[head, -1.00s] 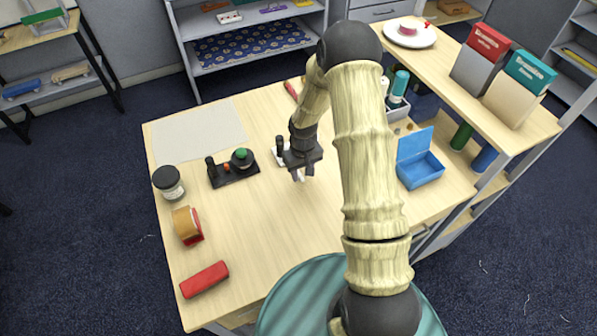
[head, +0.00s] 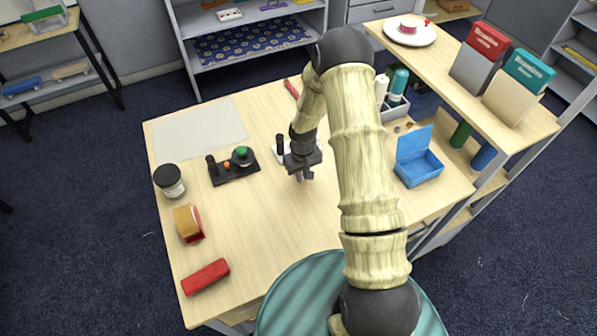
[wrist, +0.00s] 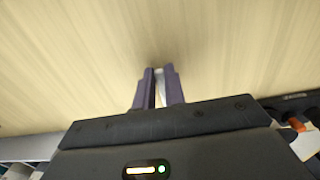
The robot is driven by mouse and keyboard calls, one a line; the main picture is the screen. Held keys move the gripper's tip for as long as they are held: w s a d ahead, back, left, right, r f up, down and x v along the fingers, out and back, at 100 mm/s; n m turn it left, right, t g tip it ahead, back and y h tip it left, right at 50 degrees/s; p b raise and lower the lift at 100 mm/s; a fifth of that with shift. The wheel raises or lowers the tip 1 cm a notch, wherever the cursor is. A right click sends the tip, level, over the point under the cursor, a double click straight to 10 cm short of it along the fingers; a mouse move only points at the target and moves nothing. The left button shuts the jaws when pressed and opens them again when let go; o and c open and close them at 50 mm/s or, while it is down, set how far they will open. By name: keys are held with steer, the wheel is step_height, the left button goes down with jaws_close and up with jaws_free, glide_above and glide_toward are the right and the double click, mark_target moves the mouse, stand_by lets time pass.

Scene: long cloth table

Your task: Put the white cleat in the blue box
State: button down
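My gripper (head: 303,177) points down over the middle of the table, just right of the black base with the green knob. In the wrist view its two dark fingers (wrist: 159,88) are close together with a narrow white piece between them, which looks like the white cleat (wrist: 159,93). Most of the cleat is hidden by the fingers, and I cannot tell whether it touches the table. The blue box (head: 421,172) stands at the table's right side, with its lid raised at the back. It is to the right of my gripper, apart from it.
A black base with a green knob (head: 234,168), a dark-lidded jar (head: 170,182), a tape roll (head: 187,222) and a red block (head: 205,277) stand left. A grey tray with bottles (head: 397,112) is behind the box. The front middle of the table is clear.

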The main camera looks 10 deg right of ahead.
steer(key=shift+r, duration=0.1)
step_height(320, 180, up, 10)
steer(key=b, duration=0.2)
stand_by(0.5)
stand_by(0.6)
